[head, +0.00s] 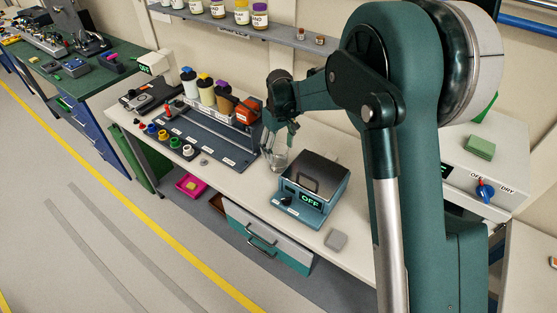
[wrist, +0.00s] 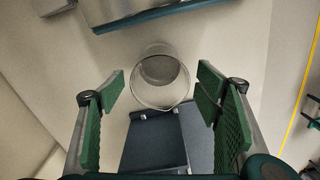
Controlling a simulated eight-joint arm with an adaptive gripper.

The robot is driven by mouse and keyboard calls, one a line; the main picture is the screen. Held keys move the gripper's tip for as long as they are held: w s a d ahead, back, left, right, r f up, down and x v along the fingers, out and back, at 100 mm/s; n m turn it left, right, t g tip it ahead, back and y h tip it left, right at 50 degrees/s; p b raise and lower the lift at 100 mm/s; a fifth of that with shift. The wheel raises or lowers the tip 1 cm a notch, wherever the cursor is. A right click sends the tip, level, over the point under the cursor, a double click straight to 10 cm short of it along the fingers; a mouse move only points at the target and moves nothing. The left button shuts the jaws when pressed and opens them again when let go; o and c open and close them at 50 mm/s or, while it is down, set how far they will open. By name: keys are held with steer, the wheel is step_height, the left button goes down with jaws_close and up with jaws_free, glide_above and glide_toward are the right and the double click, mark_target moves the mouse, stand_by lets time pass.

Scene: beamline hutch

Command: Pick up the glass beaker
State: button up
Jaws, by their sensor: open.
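The glass beaker (head: 278,158) is clear and stands upright on the pale bench, just left of the teal box marked OFF. In the wrist view the beaker (wrist: 160,78) shows its round rim, ahead of and between the green finger pads. My gripper (head: 272,142) is at the beaker in the head view, with its fingers partly overlapping the glass. In the wrist view my gripper (wrist: 162,105) is open, with a gap on each side of the beaker. No contact with the glass shows.
The teal box (head: 312,185) stands close right of the beaker. A dark rack mat (head: 205,137) with labelled bottles and small coloured caps lies to the left. A grey block (head: 336,240) is near the front edge. A shelf (head: 270,37) with jars hangs above.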

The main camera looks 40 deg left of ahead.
steer(key=shift+f, duration=1.15)
steer(key=shift+f, duration=2.65)
steer(key=c, duration=1.1)
steer(key=shift+r, duration=0.4)
steer(key=shift+r, duration=4.55)
steer(key=shift+r, duration=0.1)
